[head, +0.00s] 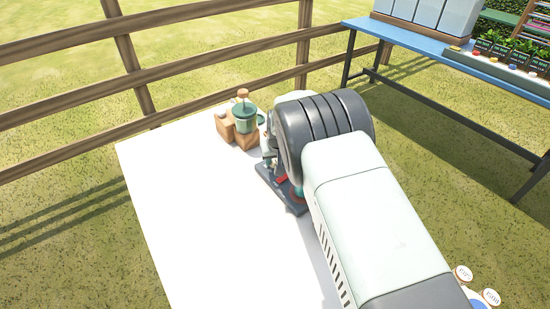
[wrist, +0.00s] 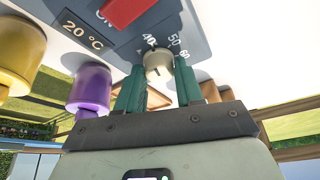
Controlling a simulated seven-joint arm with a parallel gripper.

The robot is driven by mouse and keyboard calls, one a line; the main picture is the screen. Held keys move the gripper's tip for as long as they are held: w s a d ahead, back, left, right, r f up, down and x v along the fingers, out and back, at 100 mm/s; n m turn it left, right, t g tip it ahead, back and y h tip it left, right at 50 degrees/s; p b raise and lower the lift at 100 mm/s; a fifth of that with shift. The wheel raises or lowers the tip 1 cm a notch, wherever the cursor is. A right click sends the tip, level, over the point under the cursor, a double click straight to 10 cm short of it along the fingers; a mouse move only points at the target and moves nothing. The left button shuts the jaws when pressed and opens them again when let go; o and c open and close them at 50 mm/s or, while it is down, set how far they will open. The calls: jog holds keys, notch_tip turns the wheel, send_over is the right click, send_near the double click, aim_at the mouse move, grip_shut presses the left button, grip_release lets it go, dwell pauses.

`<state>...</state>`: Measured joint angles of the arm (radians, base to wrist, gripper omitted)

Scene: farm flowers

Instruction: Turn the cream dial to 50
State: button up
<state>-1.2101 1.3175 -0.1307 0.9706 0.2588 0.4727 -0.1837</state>
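The cream dial (wrist: 159,66) sits on a blue-grey panel (wrist: 198,48) in the wrist view, with the marks 40, 50 and 60 around it. I cannot clearly tell where its pointer sits. My gripper (wrist: 158,78) has two green fingers, one on each side of the dial with a gap between them. I cannot tell whether they touch it. A display on the panel (wrist: 84,33) reads 20 °C, near a red switch (wrist: 127,10) marked ON. In the head view, my arm hides the dial and most of the gripper; part of the panel (head: 297,206) shows.
A purple cylinder (wrist: 90,88) and a yellow one (wrist: 18,52) are left of my fingers in the wrist view. In the head view, a green container on wood (head: 246,118) stands at the white table's (head: 215,230) back corner. The table's left part is clear.

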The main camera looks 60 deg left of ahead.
jog(key=shift+c, duration=0.7)
jog(key=shift+m, duration=0.3)
jog(key=m+t+h, duration=0.1)
jog(key=m, duration=0.2)
jog(key=shift+s+m, duration=0.15)
jog(key=shift+m, duration=0.15)
jog(key=m+h, duration=0.1)
jog(key=m, duration=0.1)
jog(key=m+t, duration=0.1)
jog(key=m, duration=0.2)
jog(key=shift+a+h, duration=0.15)
jog(key=shift+h, duration=0.25)
jog(key=shift+m+t, duration=0.3)
jog(key=shift+m, duration=0.1)
jog(key=o, duration=1)
